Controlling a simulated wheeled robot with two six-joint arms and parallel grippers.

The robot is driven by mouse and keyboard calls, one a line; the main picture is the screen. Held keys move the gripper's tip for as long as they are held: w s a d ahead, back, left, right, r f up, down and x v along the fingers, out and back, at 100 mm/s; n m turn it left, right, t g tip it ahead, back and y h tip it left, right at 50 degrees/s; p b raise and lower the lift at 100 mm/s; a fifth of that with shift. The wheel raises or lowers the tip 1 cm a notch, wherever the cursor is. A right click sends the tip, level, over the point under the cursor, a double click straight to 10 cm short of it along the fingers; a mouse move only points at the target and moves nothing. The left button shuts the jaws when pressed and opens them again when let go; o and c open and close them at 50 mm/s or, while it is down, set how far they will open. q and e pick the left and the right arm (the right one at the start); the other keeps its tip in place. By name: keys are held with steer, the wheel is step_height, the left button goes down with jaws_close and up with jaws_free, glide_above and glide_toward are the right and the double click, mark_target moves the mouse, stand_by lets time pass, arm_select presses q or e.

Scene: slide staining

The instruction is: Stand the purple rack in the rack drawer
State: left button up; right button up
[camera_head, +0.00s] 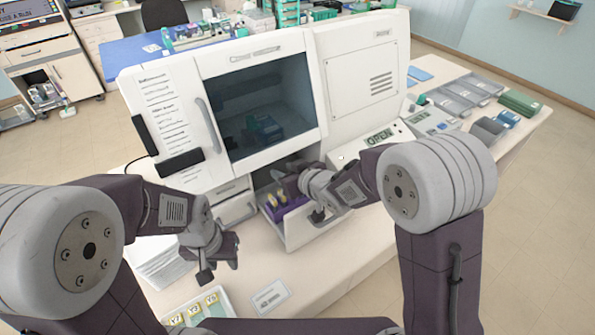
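The purple rack (288,208) sits low at the open drawer (313,236) under the machine's dark window. Yellow-topped items stand in the rack. It looks upright and within the drawer walls, but whether it rests on the drawer floor is hidden. My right gripper (302,197) is at the rack's right side, with its fingers close to it. The wrist covers part of the rack, so I cannot tell whether the fingers grip it. My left gripper (219,265) is open and empty above the table, left of the drawer.
The white machine (368,80) stands behind the drawer; its panel reads OPEN (380,137). A tray with labelled yellow items (196,309) and a label card (270,296) lie at the front. Grey trays (462,97) and a green box (520,103) stand at the right. Table right of the card is clear.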

arm_select(q)
steer(key=shift+s+r, duration=0.1)
steer(key=shift+r, duration=0.1)
steer(key=shift+a, duration=0.1)
arm_select(e)
steer(key=v, duration=1.1)
steer(key=shift+r, duration=0.4)
steer(key=shift+s+d, duration=0.1)
steer(key=shift+s, duration=0.05)
steer(key=shift+s, duration=0.1)
arm_select(q)
steer(key=shift+f, duration=0.1)
